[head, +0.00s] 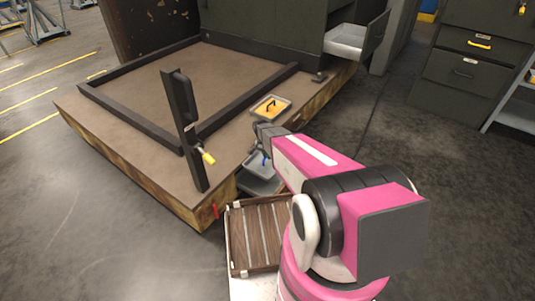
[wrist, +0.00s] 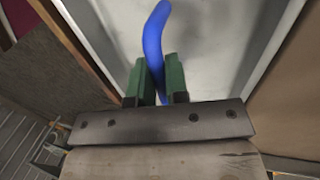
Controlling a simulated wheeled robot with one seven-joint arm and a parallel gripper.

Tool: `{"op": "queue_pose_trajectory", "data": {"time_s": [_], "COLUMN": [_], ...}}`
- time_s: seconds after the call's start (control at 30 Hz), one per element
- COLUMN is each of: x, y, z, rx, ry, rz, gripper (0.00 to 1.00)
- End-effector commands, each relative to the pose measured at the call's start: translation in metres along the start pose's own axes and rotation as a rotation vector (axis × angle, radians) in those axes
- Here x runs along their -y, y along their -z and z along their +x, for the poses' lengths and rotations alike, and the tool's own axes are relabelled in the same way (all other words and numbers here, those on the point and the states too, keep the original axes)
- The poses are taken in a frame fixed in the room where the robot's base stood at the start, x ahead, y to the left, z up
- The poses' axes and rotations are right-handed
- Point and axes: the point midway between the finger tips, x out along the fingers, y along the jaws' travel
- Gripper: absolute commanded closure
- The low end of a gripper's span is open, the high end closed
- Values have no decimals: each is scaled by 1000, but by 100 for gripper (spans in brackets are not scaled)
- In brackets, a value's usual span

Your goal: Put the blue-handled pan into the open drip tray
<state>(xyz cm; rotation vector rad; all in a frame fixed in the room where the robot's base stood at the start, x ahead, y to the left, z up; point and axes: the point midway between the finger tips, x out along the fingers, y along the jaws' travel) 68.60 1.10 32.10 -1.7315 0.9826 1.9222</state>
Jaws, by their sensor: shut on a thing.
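The blue-handled pan is a shallow grey pan (head: 259,168) with a curved blue handle (wrist: 156,35). My gripper (wrist: 161,75) is shut on the blue handle, which stands between its green fingers. The pale pan floor (wrist: 205,45) fills much of the wrist view. In the head view my gripper (head: 262,148) is beside the near right edge of the brown platform, and my arm partly hides the pan. A pale open tray (head: 345,38), pulled out like a drawer from the dark cabinet at the top right, appears to be the open drip tray. It looks empty.
A small pan with a yellow inside (head: 271,108) lies on the brown platform (head: 150,160). A dark upright post (head: 184,120) with a yellow-tipped lever rises at its near edge. A wood-slatted tray (head: 260,235) is below my arm. Open floor (head: 385,120) lies to the right.

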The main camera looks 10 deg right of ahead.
Motion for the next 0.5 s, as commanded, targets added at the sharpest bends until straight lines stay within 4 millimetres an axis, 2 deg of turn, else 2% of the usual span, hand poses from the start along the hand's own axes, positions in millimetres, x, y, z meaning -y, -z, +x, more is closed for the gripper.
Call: {"op": "queue_pose_trajectory", "data": {"time_s": [0.5], "x": [9], "y": [0], "z": [34], "rx": [0], "ry": [-1], "rz": [0], "gripper": [100]}}
